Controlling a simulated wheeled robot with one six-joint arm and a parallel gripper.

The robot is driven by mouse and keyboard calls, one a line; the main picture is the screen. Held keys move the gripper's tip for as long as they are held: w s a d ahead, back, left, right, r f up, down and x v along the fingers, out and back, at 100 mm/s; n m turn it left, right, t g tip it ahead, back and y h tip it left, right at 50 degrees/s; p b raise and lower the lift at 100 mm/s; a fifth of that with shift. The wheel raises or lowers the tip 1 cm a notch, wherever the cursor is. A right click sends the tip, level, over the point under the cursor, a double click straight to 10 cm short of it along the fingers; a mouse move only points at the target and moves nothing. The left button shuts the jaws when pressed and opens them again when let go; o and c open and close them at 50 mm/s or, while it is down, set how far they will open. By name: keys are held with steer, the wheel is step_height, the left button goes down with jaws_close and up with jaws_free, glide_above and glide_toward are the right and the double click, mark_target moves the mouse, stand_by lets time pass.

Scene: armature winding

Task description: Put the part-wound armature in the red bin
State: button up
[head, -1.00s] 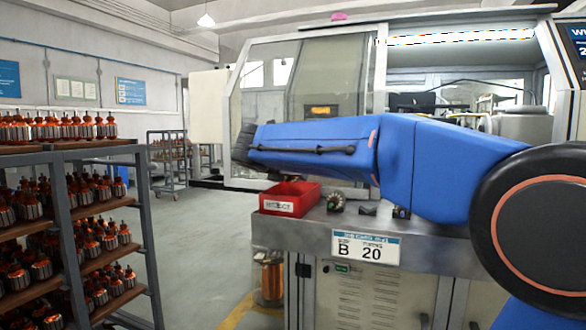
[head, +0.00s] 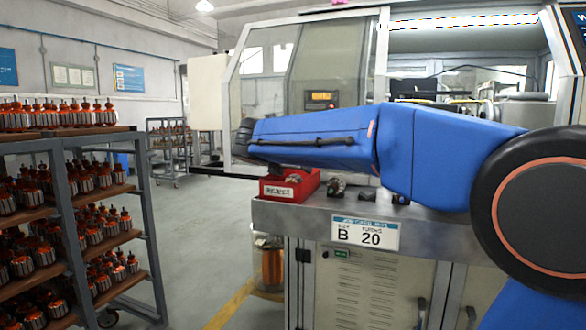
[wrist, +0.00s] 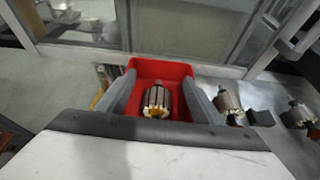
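The red bin (head: 290,189), labelled REJECT, stands at the left end of the metal bench. It also shows in the wrist view (wrist: 160,68). An armature (wrist: 157,102) with a dark slotted core and a pale copper end is inside the bin's outline, between my fingers. A gap shows on both sides of it, and its exact height is hard to tell. My gripper (wrist: 160,82) is open, pointing down over the bin, with one finger on each side of the armature. In the head view my blue arm hides most of the gripper.
More armatures lie on the bench right of the bin, one close to it (wrist: 229,104) and one farther along (wrist: 299,112), with dark blocks beside them. A winding machine with glass panels (head: 330,70) stands behind. A rack of armatures (head: 75,160) is at left, with clear floor between.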

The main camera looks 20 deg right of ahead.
steer(key=v, duration=1.7)
steer(key=shift+a+r, duration=0.15)
steer(key=shift+s, duration=0.1)
